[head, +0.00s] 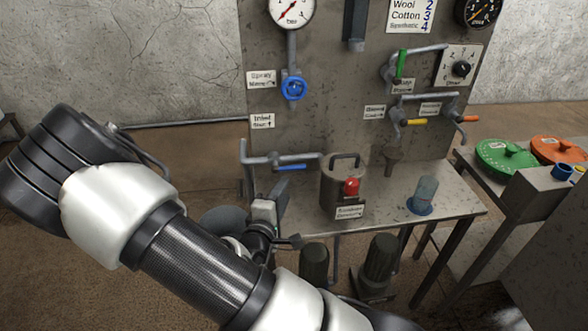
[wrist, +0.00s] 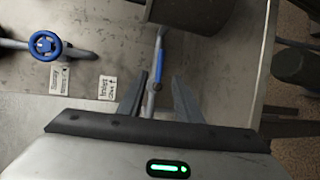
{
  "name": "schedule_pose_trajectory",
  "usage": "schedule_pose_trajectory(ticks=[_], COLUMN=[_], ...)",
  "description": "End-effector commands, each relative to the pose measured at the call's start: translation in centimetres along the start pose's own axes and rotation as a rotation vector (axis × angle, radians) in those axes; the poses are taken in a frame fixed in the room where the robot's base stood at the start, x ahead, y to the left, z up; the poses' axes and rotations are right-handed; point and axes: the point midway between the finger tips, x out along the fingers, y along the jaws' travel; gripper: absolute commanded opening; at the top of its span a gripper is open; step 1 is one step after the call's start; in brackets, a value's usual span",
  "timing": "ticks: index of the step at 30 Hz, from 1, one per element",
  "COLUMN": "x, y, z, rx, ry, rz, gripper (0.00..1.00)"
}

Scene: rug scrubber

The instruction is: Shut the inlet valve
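The inlet valve's blue lever (head: 290,167) lies roughly horizontal along its grey pipe (head: 300,157), low on the panel. The label reading Inlet Shut, with an up arrow (head: 262,121), is above it. In the wrist view the blue lever (wrist: 158,62) appears upright, just beyond and between the fingertips in the picture. My gripper (wrist: 158,84) is open with nothing in it; the fingers appear either side of the valve pipe. I cannot tell any contact. In the head view my arm hides most of the hand, below the lever.
A blue spray handwheel (head: 293,88) is above the inlet valve. Green (head: 400,64), yellow (head: 417,122) and orange (head: 468,118) levers are farther right.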

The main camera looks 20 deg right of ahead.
Motion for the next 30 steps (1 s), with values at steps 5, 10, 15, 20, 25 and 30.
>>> schedule_pose_trajectory(ticks=[5,10,15,20,25,30], x=[4.1,7.9,11.2,13.3,14.2,14.3], y=[-0.3,-0.3,-0.3,-0.2,-0.1,-0.1], z=[0.1,0.0,0.0,0.0,0.0,-0.1], rx=[0.004,0.004,0.003,0.003,0.002,0.002], ry=[-0.005,-0.002,-0.002,0.000,0.000,0.001], rz=[0.000,-0.001,-0.002,-0.003,-0.002,-0.003], gripper=[0.32,0.32,0.32,0.32,0.32,0.32])
